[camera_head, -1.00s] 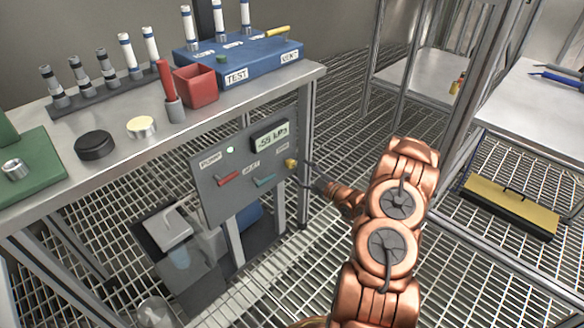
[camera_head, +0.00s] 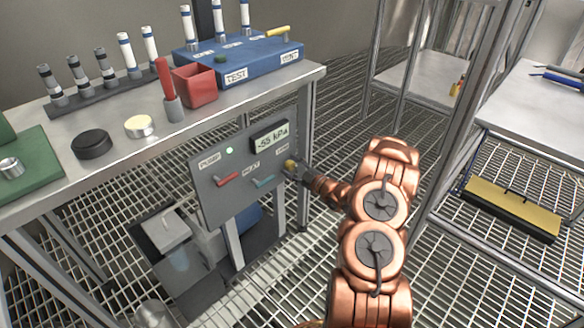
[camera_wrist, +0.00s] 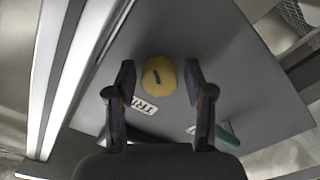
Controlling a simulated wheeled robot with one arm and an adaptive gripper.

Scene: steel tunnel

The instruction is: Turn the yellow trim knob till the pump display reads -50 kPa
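The yellow trim knob (camera_head: 290,165) is on the right side of the grey pump panel (camera_head: 213,196). In the wrist view the knob (camera_wrist: 159,76) has a dark mark on its face and sits between the two fingers. My gripper (camera_wrist: 160,80) is open around it, with a gap on each side of the knob. In the head view my gripper (camera_head: 297,170) is at the panel's right edge and partly hides the knob. The pump display (camera_head: 270,136) reads -55 kPa.
A red lever (camera_head: 227,179) and a teal lever (camera_head: 263,182) are on the panel, left of the knob. A green lamp (camera_head: 229,150) is lit. The bench top (camera_head: 120,165) overhangs above, and a metal bench leg (camera_head: 305,130) stands close to the right.

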